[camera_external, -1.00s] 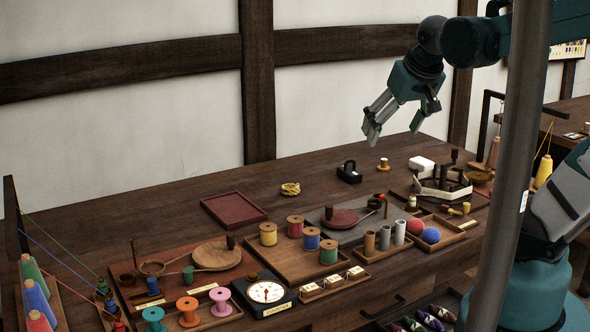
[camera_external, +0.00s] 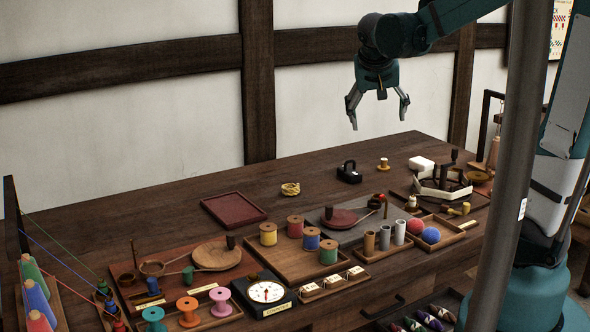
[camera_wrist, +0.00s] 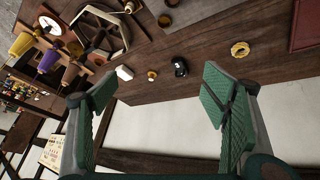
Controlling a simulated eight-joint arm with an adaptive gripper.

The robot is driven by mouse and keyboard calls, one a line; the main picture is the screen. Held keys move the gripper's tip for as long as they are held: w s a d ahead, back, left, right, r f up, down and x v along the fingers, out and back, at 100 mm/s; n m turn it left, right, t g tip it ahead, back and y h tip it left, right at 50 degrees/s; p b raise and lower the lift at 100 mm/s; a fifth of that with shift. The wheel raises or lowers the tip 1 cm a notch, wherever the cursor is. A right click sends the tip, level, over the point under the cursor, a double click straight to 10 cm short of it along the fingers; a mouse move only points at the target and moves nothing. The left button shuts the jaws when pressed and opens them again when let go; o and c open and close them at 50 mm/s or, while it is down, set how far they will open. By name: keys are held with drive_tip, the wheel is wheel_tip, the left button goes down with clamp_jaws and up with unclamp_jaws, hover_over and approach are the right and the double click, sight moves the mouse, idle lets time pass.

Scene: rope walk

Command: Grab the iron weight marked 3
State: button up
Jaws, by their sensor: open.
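A black iron weight (camera_external: 349,172) with a looped handle on top stands on the bare back part of the table; any number on it is too small to read. It also shows in the wrist view (camera_wrist: 180,67), upper middle, between the line of the two fingers. My gripper (camera_external: 378,111) is open and empty, fingers pointing down, well above the table's back edge and up to the right of the weight in the outside view. In the wrist view my gripper's green finger pads (camera_wrist: 160,98) stand wide apart.
Near the weight are a small brass-and-wood spool (camera_external: 384,164), a white block (camera_external: 421,163) and a coil of yellow rope (camera_external: 290,189). A dark red tray (camera_external: 234,209) lies left. Spools, cups and boards crowd the front. A grey post stands before my arm.

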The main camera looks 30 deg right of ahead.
drive_tip(key=w+d+f+m+g+h, duration=0.1)
drive_tip(key=w+d+f+m+h, duration=0.2)
drive_tip(key=w, duration=0.6)
drive_tip(key=m+g+h+b, duration=0.2)
drive_tip(key=m+h, duration=0.2)
drive_tip(key=m, duration=0.3)
hover_over(353, 170)
drive_tip(key=s+a, duration=0.4)
drive_tip(key=s, duration=0.1)
wheel_tip(353, 170, down, 12)
drive_tip(key=w+f+m, duration=0.1)
drive_tip(key=f, duration=0.2)
drive_tip(key=w+f+m+g+h, duration=0.1)
drive_tip(key=w+f, duration=0.1)
drive_tip(key=f, duration=0.1)
drive_tip(key=w+d+f+m+b, duration=0.1)
drive_tip(key=f, duration=0.2)
drive_tip(key=shift+w+f+m+g+h, duration=0.1)
drive_tip(key=shift+w+m+g+h, duration=0.2)
drive_tip(key=shift+m+h, duration=0.1)
drive_tip(key=shift+w+f, duration=0.15)
drive_tip(key=shift+f, duration=0.4)
drive_tip(key=shift+d+m, duration=0.1)
drive_tip(key=shift+m, duration=0.2)
drive_tip(key=shift+x, duration=1.3)
drive_tip(key=shift+b+x, duration=0.95)
drive_tip(key=shift+x, duration=1.65)
